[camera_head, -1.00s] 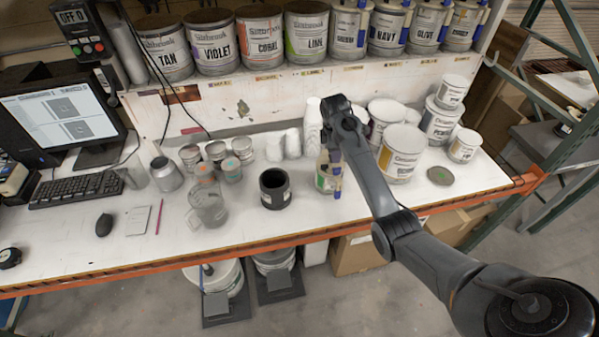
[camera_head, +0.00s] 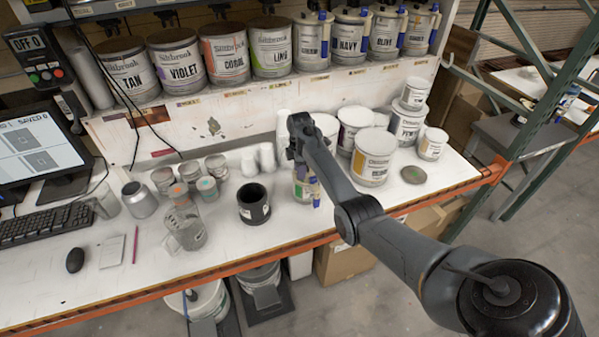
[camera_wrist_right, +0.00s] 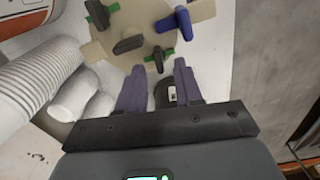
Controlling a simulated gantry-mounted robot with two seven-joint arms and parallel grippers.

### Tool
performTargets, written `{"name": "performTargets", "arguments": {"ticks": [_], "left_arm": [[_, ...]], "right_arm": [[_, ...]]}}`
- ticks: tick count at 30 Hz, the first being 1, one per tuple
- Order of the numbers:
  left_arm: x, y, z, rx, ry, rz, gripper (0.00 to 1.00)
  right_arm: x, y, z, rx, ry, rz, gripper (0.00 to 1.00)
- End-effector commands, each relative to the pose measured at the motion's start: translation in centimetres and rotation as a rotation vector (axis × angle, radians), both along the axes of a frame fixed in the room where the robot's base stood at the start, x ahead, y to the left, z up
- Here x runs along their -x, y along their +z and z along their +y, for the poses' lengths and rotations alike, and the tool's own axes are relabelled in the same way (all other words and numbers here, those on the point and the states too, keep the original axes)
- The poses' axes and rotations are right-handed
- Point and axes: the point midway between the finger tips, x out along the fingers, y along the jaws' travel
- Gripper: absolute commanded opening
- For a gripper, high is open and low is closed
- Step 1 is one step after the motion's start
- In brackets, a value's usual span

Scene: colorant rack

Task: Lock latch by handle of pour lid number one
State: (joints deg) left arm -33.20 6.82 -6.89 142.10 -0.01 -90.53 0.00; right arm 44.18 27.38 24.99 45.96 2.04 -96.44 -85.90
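A can with a pour lid (camera_head: 306,188) stands on the bench under my right gripper (camera_head: 296,150). The arm hides much of its top. In the right wrist view, the beige round lid (camera_wrist_right: 128,22) has dark handles, a blue handle (camera_wrist_right: 174,23) and green pieces. My right gripper (camera_wrist_right: 160,66) is open there, with its two fingers apart. A small dark handle (camera_wrist_right: 158,58) at the lid's edge lies just ahead of the gap between the tips. I cannot tell whether they touch it. No lid number is readable. My left gripper is not in view.
A black cup (camera_head: 254,205) and a clear jug (camera_head: 186,229) stand left of the can. White-labelled tubs (camera_head: 373,158) stand to its right. Stacked white cups (camera_wrist_right: 38,78) lie beside the lid. A shelf of colorant cans (camera_head: 225,55) runs behind. The bench front edge is near.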

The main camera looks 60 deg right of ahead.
Motion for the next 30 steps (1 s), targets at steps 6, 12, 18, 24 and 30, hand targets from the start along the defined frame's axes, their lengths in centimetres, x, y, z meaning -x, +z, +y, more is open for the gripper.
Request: {"name": "performTargets", "arguments": {"ticks": [6, 12, 18, 24, 30], "left_arm": [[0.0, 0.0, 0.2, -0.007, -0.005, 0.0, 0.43], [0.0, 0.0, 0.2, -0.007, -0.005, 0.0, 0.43], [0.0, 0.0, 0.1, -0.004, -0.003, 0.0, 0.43], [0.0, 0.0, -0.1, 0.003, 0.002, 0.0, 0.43], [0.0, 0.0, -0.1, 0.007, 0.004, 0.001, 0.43]], "right_arm": [[0.0, -1.8, 0.0, -0.001, 0.0, 0.001, 0.35], [0.0, -2.1, 0.0, 0.001, 0.0, -0.001, 0.35], [0.0, -2.1, 0.0, 0.001, 0.0, -0.001, 0.29], [0.0, -2.0, 0.0, 0.001, 0.0, -0.001, 0.0], [0.0, -2.0, 0.0, 0.001, -0.001, -0.001, 0.0]]}}
